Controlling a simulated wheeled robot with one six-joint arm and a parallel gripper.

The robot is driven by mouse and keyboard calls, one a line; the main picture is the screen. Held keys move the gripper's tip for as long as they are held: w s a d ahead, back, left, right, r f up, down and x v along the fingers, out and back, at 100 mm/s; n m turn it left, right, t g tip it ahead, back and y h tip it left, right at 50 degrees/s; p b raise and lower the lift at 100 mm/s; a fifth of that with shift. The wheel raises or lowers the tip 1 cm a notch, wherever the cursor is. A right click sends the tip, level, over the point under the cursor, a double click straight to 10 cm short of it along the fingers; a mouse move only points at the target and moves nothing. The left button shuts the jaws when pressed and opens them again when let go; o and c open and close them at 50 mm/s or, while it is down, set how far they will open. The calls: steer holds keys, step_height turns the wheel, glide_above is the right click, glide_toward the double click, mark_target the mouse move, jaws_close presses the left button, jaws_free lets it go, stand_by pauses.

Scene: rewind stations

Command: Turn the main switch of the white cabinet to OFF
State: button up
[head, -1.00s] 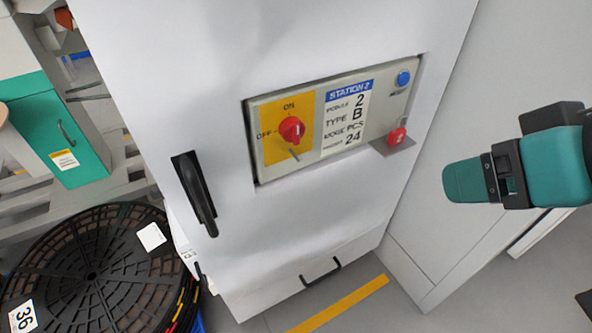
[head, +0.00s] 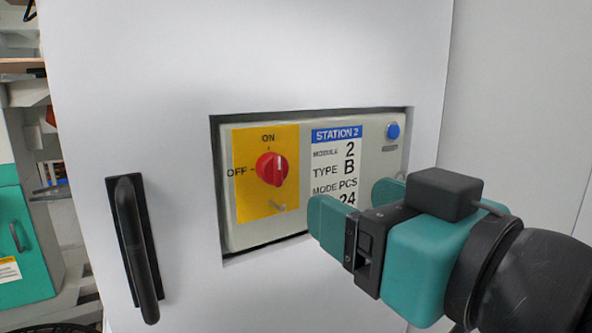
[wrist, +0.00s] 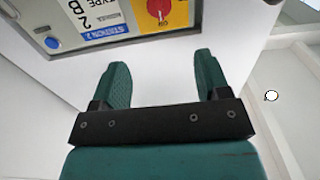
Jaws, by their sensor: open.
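The main switch (head: 271,169) is a round red knob on a yellow plate (head: 246,203) in the white cabinet's (head: 250,60) recessed panel. Its grip bar stands about upright, in line with ON above; OFF is marked at its left. The knob also shows, upside down and cut by the top edge, in the wrist view (wrist: 158,10). My gripper (head: 354,203) is in front of the panel, to the right of and slightly below the switch, and touches nothing that I can see. Its two teal fingers are apart and empty in the wrist view (wrist: 161,66).
A blue button (head: 393,131) sits at the panel's upper right. A label (head: 336,135) reads STATION 2; my gripper covers the panel's lower right. A black door handle (head: 134,245) juts out at left. A teal cabinet (head: 20,240) stands at far left.

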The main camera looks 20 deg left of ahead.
mark_target(279, 169)
steer(key=p+x, duration=0.4)
steer(key=p, duration=0.2)
steer(key=p+x, duration=0.4)
steer(key=p, duration=0.2)
steer(key=p+x, duration=0.5)
steer(key=p, duration=0.2)
steer(key=shift+w+r, duration=0.1)
steer(key=shift+r, duration=0.2)
steer(key=shift+w+a+f+p, duration=0.3)
steer(key=shift+w+a+p, duration=0.15)
steer(key=shift+a+p, duration=0.15)
steer(key=shift+c, duration=0.4)
steer(key=c, duration=0.8)
